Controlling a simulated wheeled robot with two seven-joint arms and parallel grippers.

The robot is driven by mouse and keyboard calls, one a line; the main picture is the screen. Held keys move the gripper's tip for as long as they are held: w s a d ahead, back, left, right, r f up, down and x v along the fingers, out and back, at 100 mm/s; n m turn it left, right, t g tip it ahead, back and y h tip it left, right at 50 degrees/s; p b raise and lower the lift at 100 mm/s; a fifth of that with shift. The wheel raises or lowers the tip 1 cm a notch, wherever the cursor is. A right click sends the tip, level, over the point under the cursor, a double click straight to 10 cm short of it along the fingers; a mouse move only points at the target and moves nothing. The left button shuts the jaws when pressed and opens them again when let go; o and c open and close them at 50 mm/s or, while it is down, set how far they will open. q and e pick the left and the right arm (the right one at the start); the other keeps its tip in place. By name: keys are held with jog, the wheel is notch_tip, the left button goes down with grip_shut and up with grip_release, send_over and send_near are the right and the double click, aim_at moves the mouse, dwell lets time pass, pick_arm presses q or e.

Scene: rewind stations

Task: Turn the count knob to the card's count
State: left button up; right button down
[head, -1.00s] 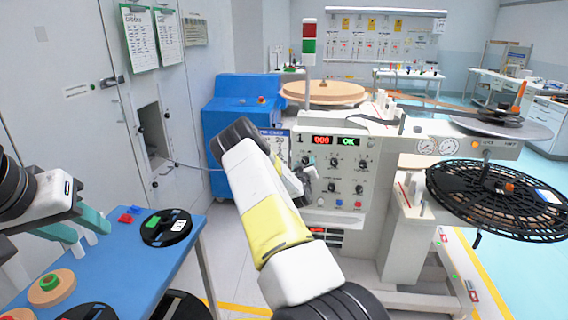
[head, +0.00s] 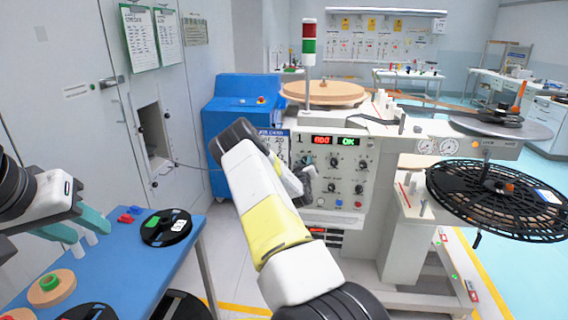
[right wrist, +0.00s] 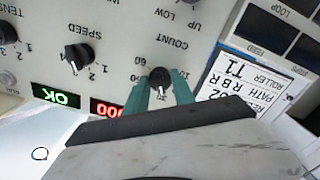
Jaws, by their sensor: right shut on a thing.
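The count knob (right wrist: 159,77) is a dark round knob on the pale control panel, under the upside-down word COUNT in the right wrist view. My right gripper (right wrist: 160,84) is shut on it, one teal finger on each side. A white pointer mark shows toward the lower side of the knob; the fingers partly hide the scale, so I cannot tell its setting. The card (right wrist: 224,82) is beside the knob, upside down, with PATH and ROLLER lines readable; its count line is not clear. My left gripper (head: 76,232) is open and empty over the blue table's left part.
The speed knob (right wrist: 78,56) is near the count knob. The blue table (head: 150,280) holds a black reel (head: 166,228) and red pieces. A large black reel (head: 490,195) stands out at right.

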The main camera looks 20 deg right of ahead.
jog(key=n, duration=0.3)
jog(key=shift+n, duration=2.3)
jog(key=c, duration=1.1)
grip_release()
jog(key=shift+o, duration=0.2)
jog(key=shift+s, duration=0.1)
jog(key=v, duration=0.7)
jog(key=shift+s+a, duration=0.2)
jog(key=shift+s, duration=0.1)
